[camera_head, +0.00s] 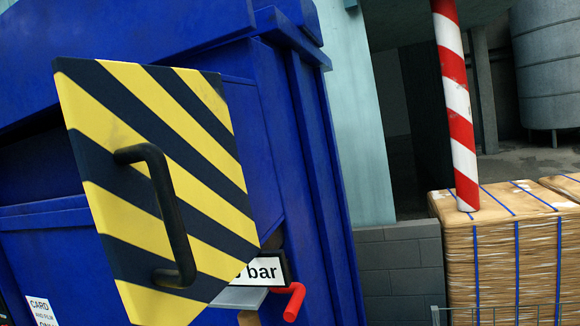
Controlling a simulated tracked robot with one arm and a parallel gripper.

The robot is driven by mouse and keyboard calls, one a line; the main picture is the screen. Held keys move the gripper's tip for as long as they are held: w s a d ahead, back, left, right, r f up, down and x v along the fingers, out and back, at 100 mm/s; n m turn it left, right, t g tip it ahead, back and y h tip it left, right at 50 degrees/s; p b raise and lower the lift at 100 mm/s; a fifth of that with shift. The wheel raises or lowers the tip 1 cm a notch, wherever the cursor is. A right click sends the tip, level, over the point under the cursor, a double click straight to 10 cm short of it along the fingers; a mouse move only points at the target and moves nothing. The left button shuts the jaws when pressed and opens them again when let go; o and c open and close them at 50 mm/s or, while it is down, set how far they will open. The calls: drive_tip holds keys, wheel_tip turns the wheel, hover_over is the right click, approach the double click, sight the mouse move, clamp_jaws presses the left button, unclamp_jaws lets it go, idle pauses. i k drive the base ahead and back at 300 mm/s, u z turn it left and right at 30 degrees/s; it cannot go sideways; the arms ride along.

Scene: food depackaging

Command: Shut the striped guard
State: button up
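The striped guard (150,190) is a flat yellow and dark-blue panel at the left of the head view, in front of a blue machine (290,130). It appears to stand out at an angle from the machine, so it looks open. A black bar handle (168,215) is fixed to its face, running from upper left to lower right. The guard's right edge partly hides a white sign (265,271) ending in "bar". My gripper is not in view, and nothing is seen touching the handle.
A red lever (293,301) sticks out just right of the guard's lower edge. A strapped, wrapped stack of cardboard (495,265) stands at the right, with a red and white striped pole (457,100) at its top. A grey block wall (400,270) lies between.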

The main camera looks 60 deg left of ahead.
sight(155, 151)
drive_tip(key=z, duration=1.45)
drive_tip(key=i, duration=0.6)
drive_tip(key=u, duration=3.35)
